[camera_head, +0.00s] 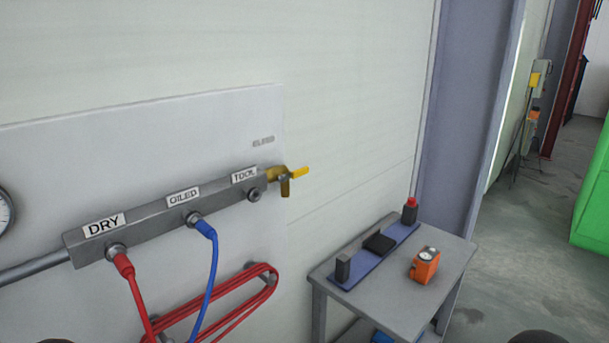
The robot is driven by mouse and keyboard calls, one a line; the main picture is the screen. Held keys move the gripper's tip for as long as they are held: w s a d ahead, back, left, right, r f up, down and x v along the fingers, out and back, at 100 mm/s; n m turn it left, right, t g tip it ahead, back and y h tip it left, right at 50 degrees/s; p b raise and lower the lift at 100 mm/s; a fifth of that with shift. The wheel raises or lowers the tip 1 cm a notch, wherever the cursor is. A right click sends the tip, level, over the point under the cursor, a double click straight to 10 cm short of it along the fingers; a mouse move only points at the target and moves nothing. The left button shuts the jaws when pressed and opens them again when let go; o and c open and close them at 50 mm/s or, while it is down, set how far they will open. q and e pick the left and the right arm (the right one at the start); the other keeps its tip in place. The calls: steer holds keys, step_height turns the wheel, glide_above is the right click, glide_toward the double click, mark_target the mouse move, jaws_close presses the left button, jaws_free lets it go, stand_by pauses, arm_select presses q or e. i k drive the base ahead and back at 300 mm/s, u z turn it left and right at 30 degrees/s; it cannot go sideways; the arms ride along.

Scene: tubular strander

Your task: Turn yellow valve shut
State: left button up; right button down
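The yellow valve handle (299,173) is a short lever on a brass valve body (276,174) at the right end of a grey manifold bar (165,216) on the wall. The lever points right, roughly along the line of the bar, and a brass outlet (285,188) hangs down below it. No gripper touches the valve. Neither gripper can be made out; only dark rounded shapes show at the bottom edge, at left and right, and I cannot tell which part of me they are.
A red hose (134,290) and a blue hose (212,262) hang from ports labelled DRY and OILED; the TOOL port has no hose. A grey table (395,307) stands right of the valve with an orange gauge device (425,264) and a blue tray (354,275). Open floor lies further right.

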mark_target(303, 170)
steer(key=z, duration=0.9)
steer(key=i, duration=0.2)
steer(key=u, duration=3.25)
steer(key=k, duration=1.2)
steer(key=z, duration=0.3)
steer(key=i, duration=0.65)
steer(key=z, duration=0.55)
steer(key=i, duration=0.45)
steer(key=z, duration=0.15)
